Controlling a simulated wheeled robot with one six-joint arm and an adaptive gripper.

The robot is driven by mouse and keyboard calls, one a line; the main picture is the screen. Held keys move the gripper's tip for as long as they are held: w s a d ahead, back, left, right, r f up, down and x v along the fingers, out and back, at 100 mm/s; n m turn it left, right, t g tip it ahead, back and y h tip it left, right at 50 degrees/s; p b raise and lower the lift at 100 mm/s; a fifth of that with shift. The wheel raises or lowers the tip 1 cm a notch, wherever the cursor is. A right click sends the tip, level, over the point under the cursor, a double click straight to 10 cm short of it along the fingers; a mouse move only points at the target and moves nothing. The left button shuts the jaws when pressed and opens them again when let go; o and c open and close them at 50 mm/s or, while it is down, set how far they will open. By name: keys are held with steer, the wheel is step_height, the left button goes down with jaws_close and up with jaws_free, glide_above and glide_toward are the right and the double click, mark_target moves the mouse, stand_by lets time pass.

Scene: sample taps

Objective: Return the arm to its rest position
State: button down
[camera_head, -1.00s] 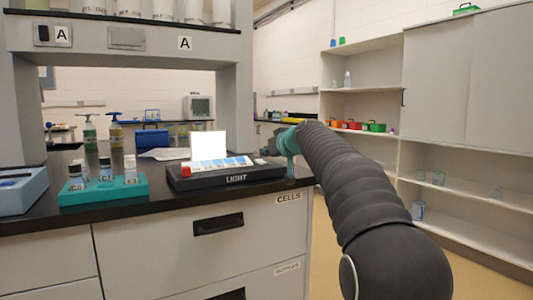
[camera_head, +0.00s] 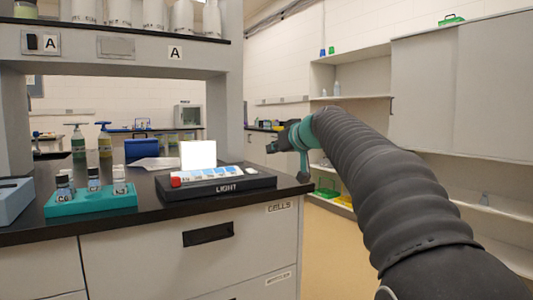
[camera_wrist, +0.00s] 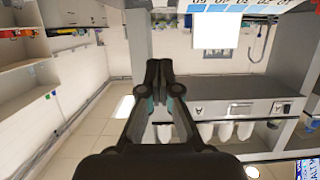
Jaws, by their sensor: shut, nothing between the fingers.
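My arm reaches from the lower right of the head view toward the middle. Its black ribbed sleeve ends in a teal wrist. My gripper (camera_head: 273,146) is small and dark there, beyond the right end of the bench and at the left of the wrist. In the wrist view my gripper (camera_wrist: 158,68) points away from the camera with its two black fingers together, shut and empty. It touches nothing that I can see.
The black bench top (camera_head: 150,207) holds a LIGHT box (camera_head: 225,188) with a lit white panel, a teal rack (camera_head: 90,203) of vials and two pump bottles. A shelf unit (camera_head: 345,75) stands at the right. Floor lies open between bench and shelves.

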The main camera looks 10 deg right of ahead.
steer(key=shift+s+d, duration=0.1)
steer(key=shift+s, duration=0.3)
steer(key=f+m+g, duration=0.1)
steer(key=f, duration=0.2)
steer(key=s+d+f+m+h, duration=0.1)
steer(key=f, duration=0.3)
steer(key=f+m+g, duration=0.1)
steer(key=f, duration=0.3)
steer(key=shift+s+d+g, duration=0.15)
steer(key=shift+s+g, duration=0.15)
steer(key=shift+s, duration=0.1)
steer(key=s+f+g+h, duration=0.1)
steer(key=s+f, duration=0.6)
steer(key=s, duration=0.6)
steer(key=s+a+f+g+h, duration=0.1)
steer(key=s+f+g, duration=0.1)
steer(key=s+f, duration=0.6)
steer(key=s+f+m+g+h, duration=0.1)
steer(key=s+f, duration=0.7)
steer(key=s, duration=1)
steer(key=shift+s+a+f+g+h+p, duration=0.25)
steer(key=shift+a+g+h+p, duration=0.2)
steer(key=shift+g+h, duration=0.15)
